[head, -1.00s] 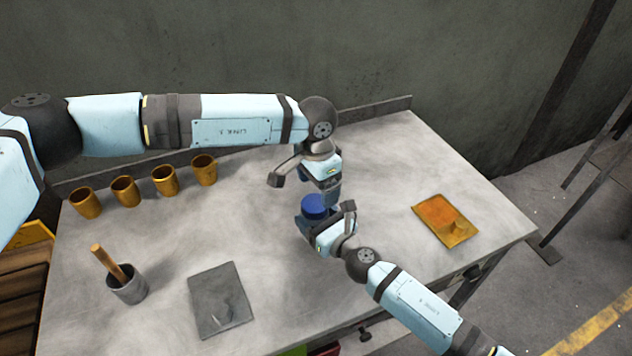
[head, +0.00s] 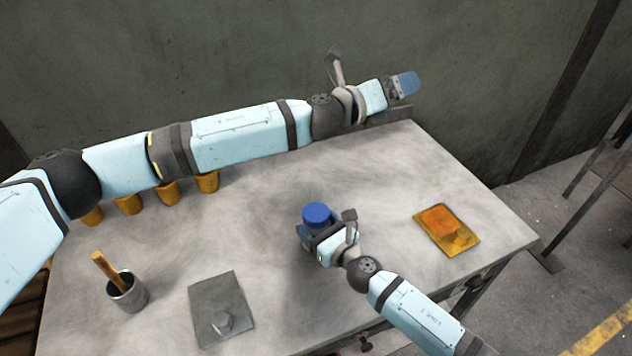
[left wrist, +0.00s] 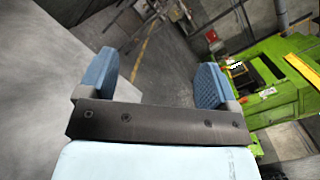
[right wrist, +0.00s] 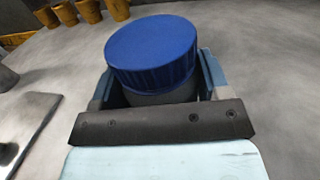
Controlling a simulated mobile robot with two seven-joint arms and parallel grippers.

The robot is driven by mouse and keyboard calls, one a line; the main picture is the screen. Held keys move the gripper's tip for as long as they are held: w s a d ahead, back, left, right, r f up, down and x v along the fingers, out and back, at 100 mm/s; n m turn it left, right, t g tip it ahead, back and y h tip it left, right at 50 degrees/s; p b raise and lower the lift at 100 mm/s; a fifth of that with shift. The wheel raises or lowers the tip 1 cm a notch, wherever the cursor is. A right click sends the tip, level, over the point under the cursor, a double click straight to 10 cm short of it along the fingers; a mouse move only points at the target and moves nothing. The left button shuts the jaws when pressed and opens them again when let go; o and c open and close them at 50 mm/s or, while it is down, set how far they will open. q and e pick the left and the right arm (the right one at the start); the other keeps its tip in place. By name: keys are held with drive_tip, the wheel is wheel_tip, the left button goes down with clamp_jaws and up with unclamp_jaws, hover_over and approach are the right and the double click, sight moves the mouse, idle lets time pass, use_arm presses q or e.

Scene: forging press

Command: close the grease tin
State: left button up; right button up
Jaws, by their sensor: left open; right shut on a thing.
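The grease tin shows in the right wrist view as a grey body (right wrist: 165,97) with a ribbed blue lid (right wrist: 152,48) on top. The lid covers the mouth; I cannot tell whether it is fully tightened. In the head view the lid (head: 316,213) stands near the middle of the table. My right gripper (right wrist: 158,82) is shut on the tin's body, one finger on each side. My left gripper (head: 405,84) is open and empty, raised beyond the table's back edge, well away from the tin. Its spread fingers (left wrist: 155,82) show nothing between them in the left wrist view.
Several brass-coloured cups (head: 167,192) stand along the back left, under my left arm. A grey pot (head: 127,292) with a wooden handle and a grey plate (head: 222,312) lie front left. An orange-topped tray (head: 446,231) lies right. A green machine (left wrist: 285,85) stands off the table.

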use_arm(q)
drive_tip(key=w+a+f+n+t+y, duration=0.2)
drive_tip(key=w+a+n+t+y, duration=0.15)
drive_tip(key=n, duration=0.75)
drive_tip(key=n+g+y, duration=1.2)
drive_tip(key=n+g, duration=0.1)
drive_tip(key=n, duration=1.5)
hover_over(316, 211)
drive_tip(key=f, duration=1.4)
drive_tip(key=shift+w+d, duration=0.15)
drive_tip(key=shift+w, duration=0.1)
drive_tip(key=shift+s+g, duration=0.25)
drive_tip(key=shift+s, duration=0.1)
drive_tip(key=shift+f, duration=4.05)
